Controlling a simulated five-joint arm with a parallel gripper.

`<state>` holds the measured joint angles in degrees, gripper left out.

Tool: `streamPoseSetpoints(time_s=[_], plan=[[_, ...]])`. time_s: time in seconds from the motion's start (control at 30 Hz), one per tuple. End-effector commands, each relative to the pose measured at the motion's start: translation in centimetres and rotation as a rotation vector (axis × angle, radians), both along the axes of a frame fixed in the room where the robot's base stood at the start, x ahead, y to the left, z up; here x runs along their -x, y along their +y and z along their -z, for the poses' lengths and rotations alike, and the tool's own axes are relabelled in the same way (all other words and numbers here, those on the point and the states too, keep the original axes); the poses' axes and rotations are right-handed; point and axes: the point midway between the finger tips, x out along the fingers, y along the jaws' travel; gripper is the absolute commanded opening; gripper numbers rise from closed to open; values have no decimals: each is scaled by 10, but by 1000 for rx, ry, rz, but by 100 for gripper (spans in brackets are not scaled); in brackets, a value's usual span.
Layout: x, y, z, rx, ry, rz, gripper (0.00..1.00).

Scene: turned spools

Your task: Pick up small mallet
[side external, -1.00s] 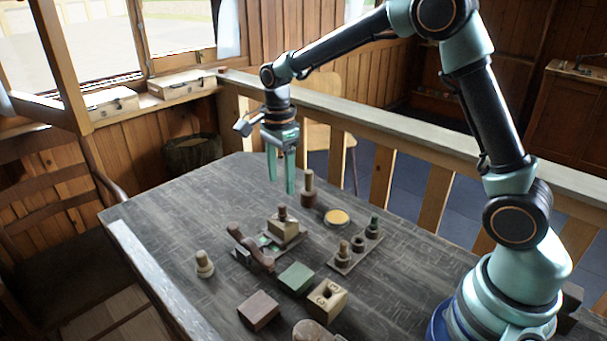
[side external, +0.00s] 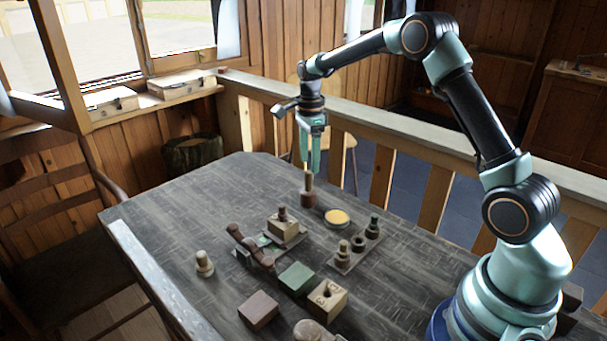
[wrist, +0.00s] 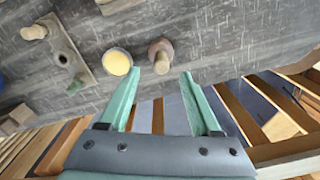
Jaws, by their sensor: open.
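The small mallet (side external: 308,197) stands upright on the dark table, a round brown head below and a paler handle pointing up. In the wrist view the mallet (wrist: 160,48) lies just beyond the fingertips, its handle end toward the gap between them. My gripper (side external: 311,172) is open and points down over the mallet; the fingertips overlap the handle's top in the side view. The green fingers of my gripper (wrist: 161,73) are empty in the wrist view. I cannot tell how far above the handle they are.
A round dish with yellow filling (side external: 337,217) sits close to the mallet. A board with several pegs (side external: 343,262) is nearer the camera. Blocks, including a green one (side external: 296,278), and a spool-like piece (side external: 204,264) stand on the table (side external: 170,220). A wooden railing (side external: 400,135) runs behind.

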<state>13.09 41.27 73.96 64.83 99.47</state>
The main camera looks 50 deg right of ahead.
Motion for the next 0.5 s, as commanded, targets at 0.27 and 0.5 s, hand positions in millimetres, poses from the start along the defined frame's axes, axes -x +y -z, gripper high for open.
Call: streamPoseSetpoints(time_s=[0.27,0.5], plan=[[0,1,23,-1,2,-1,64],[-1,1,57,0,3,-1,64]])
